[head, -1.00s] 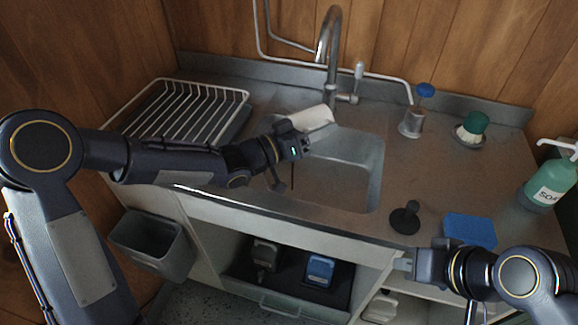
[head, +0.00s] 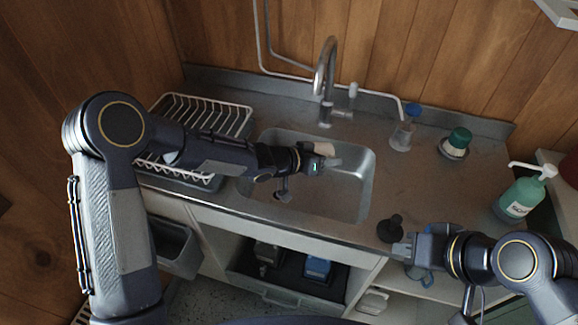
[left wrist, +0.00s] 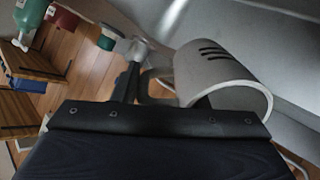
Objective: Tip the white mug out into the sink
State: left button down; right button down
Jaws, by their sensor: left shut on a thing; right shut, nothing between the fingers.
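The white mug (head: 323,148) shows as a small pale patch beyond my left gripper (head: 312,160) in the head view. My right gripper (head: 403,250) is shut and empty in front of the counter's right part.
A tall tap (head: 327,75) stands behind the sink. A white dish rack (head: 205,112) is at the left. A dark plunger-like thing (head: 390,229), a clear cup with a blue top (head: 403,133), a green-topped brush (head: 456,143) and a soap bottle (head: 520,198) are to the right.

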pick_arm(q)
jog(key=w+d+f+g+y+p, duration=0.3)
jog(key=f+y, duration=0.4)
jog(key=y, duration=0.4)
jog(key=d+g+p, duration=0.1)
jog(key=d+g, duration=0.1)
jog(key=shift+d+f+g+y+p, duration=0.3)
jog(key=shift+d+f+g, duration=0.05)
jog(key=shift+f+g, duration=0.05)
dwell(0.5)
